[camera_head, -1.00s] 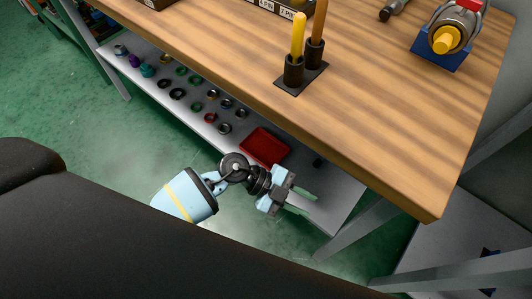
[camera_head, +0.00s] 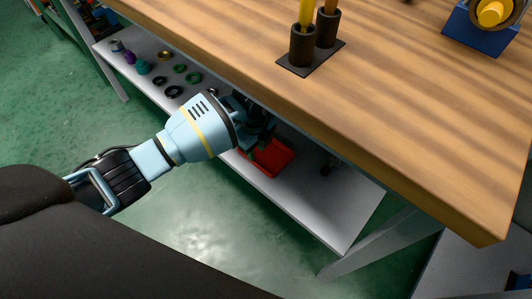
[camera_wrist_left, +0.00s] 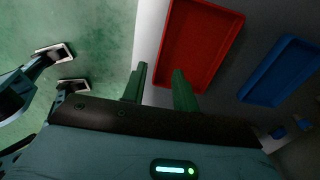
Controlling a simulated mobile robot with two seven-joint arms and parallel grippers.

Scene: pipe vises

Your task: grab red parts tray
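The red parts tray (camera_head: 272,157) lies on the grey lower shelf under the workbench, near the shelf's front edge. In the left wrist view the red tray (camera_wrist_left: 203,45) is empty and lies just beyond my fingertips. My left gripper (camera_head: 256,140) reaches in under the bench top at the tray's near left side and partly covers it. I cannot tell whether a finger touches the tray. My right gripper is not seen in the head view.
A blue tray (camera_wrist_left: 282,70) lies beside the red one. Several coloured rings (camera_head: 178,80) lie on the shelf (camera_head: 310,205) to the left. The wooden bench top (camera_head: 400,130) overhangs the shelf. A holder (camera_head: 308,60) with two upright handles stands on it.

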